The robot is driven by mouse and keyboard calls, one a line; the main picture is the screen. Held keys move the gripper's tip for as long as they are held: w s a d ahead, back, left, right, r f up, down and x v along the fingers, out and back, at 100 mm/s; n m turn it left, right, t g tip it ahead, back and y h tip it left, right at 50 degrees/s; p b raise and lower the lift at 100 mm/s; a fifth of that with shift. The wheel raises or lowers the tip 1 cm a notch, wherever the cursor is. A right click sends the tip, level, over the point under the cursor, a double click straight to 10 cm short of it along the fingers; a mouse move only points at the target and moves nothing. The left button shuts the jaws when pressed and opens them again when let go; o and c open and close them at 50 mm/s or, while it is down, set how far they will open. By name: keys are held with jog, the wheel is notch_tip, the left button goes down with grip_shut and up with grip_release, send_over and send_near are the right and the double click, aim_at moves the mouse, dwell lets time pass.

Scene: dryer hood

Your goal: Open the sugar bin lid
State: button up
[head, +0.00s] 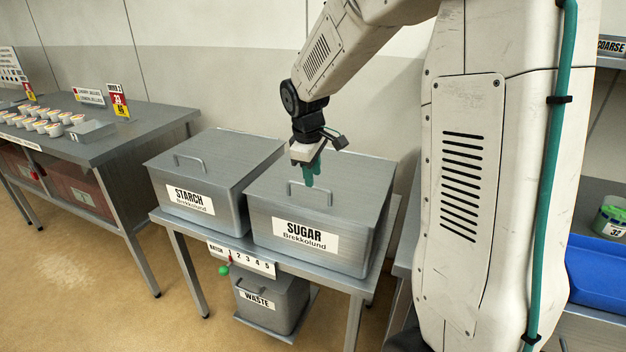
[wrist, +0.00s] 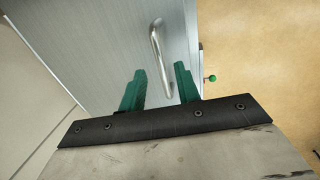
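The sugar bin (head: 318,205) is a grey metal box with a "SUGAR" label, standing on a metal stand. Its lid (head: 350,187) is closed and carries a bar handle (head: 304,196) near the front edge. My gripper (head: 311,181) hangs over the lid, just by the handle, with its green fingers pointing down. In the wrist view, the green fingers of my gripper (wrist: 160,80) are apart, and the handle (wrist: 160,55) shows between and beyond them. Nothing is held. Whether the fingers touch the handle or lid cannot be told.
A closed starch bin (head: 205,175) stands close on the left. A waste bin (head: 270,300) sits on the shelf below. A batch number strip (head: 240,258) is on the stand's front edge. A table with cups (head: 55,115) is at left, a blue tray (head: 597,270) at right.

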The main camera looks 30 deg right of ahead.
jog(key=shift+w+d+f, duration=0.1)
jog(key=shift+f, duration=0.55)
jog(key=shift+w+d+f, duration=0.1)
jog(key=shift+f, duration=0.55)
grip_shut()
jog(key=shift+r, duration=0.1)
